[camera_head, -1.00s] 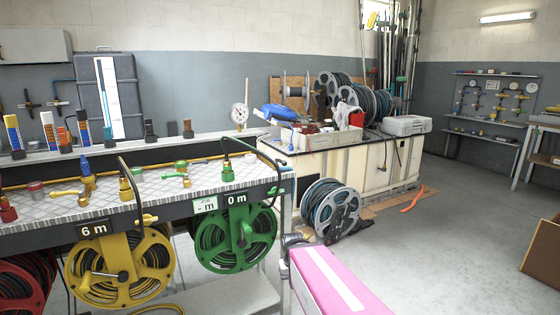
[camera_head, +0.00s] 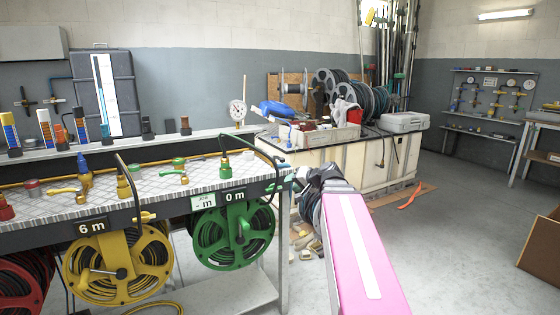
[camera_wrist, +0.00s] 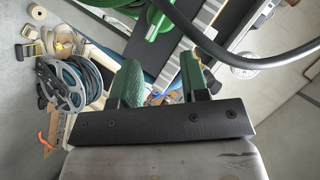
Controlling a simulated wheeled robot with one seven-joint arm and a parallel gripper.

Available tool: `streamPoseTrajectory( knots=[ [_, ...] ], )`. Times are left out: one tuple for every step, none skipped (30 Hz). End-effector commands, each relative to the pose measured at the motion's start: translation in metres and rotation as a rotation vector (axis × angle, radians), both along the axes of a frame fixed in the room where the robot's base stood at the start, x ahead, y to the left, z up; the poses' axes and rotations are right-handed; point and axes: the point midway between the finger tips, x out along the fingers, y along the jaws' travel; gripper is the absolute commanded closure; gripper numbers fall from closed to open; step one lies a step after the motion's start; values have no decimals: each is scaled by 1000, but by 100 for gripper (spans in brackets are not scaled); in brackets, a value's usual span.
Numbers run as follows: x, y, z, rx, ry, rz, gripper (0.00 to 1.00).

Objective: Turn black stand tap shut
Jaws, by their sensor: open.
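My gripper (camera_head: 294,175) is at the right end of the hose bench (camera_head: 140,188), just past its corner. In the wrist view my gripper (camera_wrist: 160,78) has its two green fingers apart, with no object clearly held between them. A black hose (camera_wrist: 235,60) curves past the right finger. No black stand tap can be told for certain in either view. A brass and green hose connector (camera_head: 225,168) stands near the right end.
Below the bench hang a green reel (camera_head: 233,262) and a yellow reel (camera_head: 75,272). A pressure gauge (camera_head: 237,110) stands behind. A cream workbench (camera_head: 372,165) with reels on top stands beyond my arm.

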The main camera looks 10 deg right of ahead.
Motion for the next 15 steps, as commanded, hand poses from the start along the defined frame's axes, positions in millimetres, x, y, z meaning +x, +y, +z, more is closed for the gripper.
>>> streamPoseTrajectory(
  knots=[
    [4,-8,23,37,-45,-15,59],
    [5,-12,35,58,-70,-23,59],
    [7,-16,48,82,-98,-31,59],
    [7,-18,58,97,-116,-36,59],
    [8,-21,66,112,-132,-40,59],
    [8,-23,74,128,-149,-45,59],
    [9,-25,79,137,-159,-49,59],
    [9,-26,83,146,-169,-50,59],
    [9,-28,87,152,-177,-54,59],
    [9,-28,89,157,-181,-55,59],
    [10,-28,91,159,-184,-55,59],
    [12,-27,91,161,-185,-55,59],
    [14,-25,91,162,-186,-54,59],
    [16,-24,90,162,-185,-54,59],
    [20,-21,89,162,-184,-53,59]
  ],
)
